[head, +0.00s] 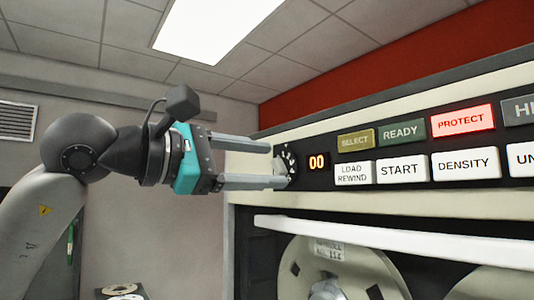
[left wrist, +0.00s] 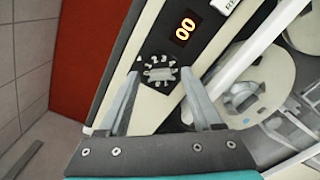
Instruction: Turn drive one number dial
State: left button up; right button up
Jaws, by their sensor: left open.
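The number dial (head: 286,160) is a dark round dial with white digits and a pale grip bar, at the left end of the drive's control panel. It also shows in the left wrist view (left wrist: 158,73), just beyond my fingertips. My left gripper (head: 281,165) is open, with its two fingers pointing at the dial, one above and one below in the head view. In the left wrist view the fingertips (left wrist: 158,76) lie on either side of the dial; I cannot tell whether they touch it. A display (head: 318,162) beside the dial reads 00 in orange. My right gripper is not in view.
Right of the display are panel buttons, including LOAD REWIND (head: 353,173), START (head: 402,169) and a red-lit PROTECT button (head: 462,121). A pale ledge (head: 390,236) and tape reels (head: 343,270) lie below the panel. Open room is left of the cabinet.

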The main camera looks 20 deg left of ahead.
pick_arm(q)
jog(key=shift+w+d, duration=0.35)
jog(key=shift+w, duration=0.1)
grip_shut()
dwell(0.3)
